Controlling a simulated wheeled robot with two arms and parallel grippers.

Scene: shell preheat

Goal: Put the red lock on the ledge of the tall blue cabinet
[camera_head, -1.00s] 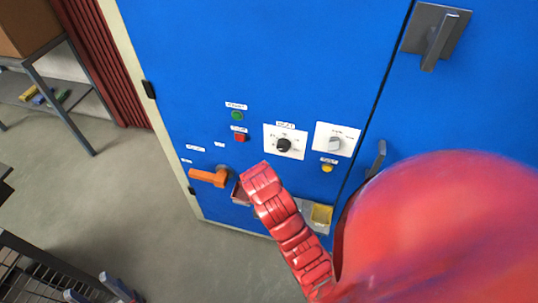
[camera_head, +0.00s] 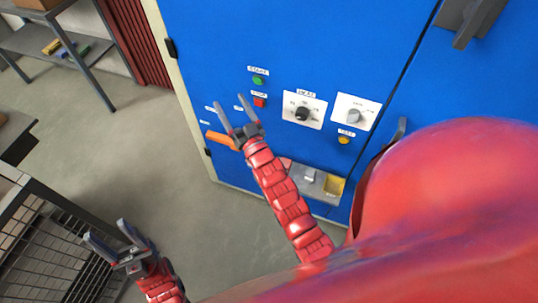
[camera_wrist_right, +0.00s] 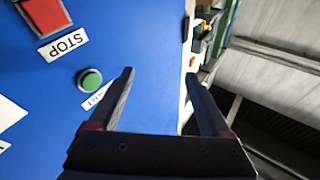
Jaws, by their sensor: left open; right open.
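The tall blue cabinet (camera_head: 300,50) fills the middle and right of the head view. Its grey ledge (camera_head: 320,190) is low on the front, partly behind my right arm. A small reddish patch (camera_head: 287,163) shows at the ledge's left end beside my arm; I cannot tell whether it is the red lock. My right gripper (camera_head: 232,102) is open and empty in front of the panel, just above the orange handle (camera_head: 221,140). In the right wrist view its open fingers (camera_wrist_right: 160,76) point along the blue face. My left gripper (camera_head: 107,238) is open and empty at lower left.
The panel bears a green button (camera_head: 258,80), a red stop button (camera_head: 260,102), a black dial (camera_head: 302,113) and a grey dial (camera_head: 354,115). A yellow block (camera_head: 335,187) is at the ledge's right end. A wire cart (camera_head: 50,240) stands at lower left. The floor between is clear.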

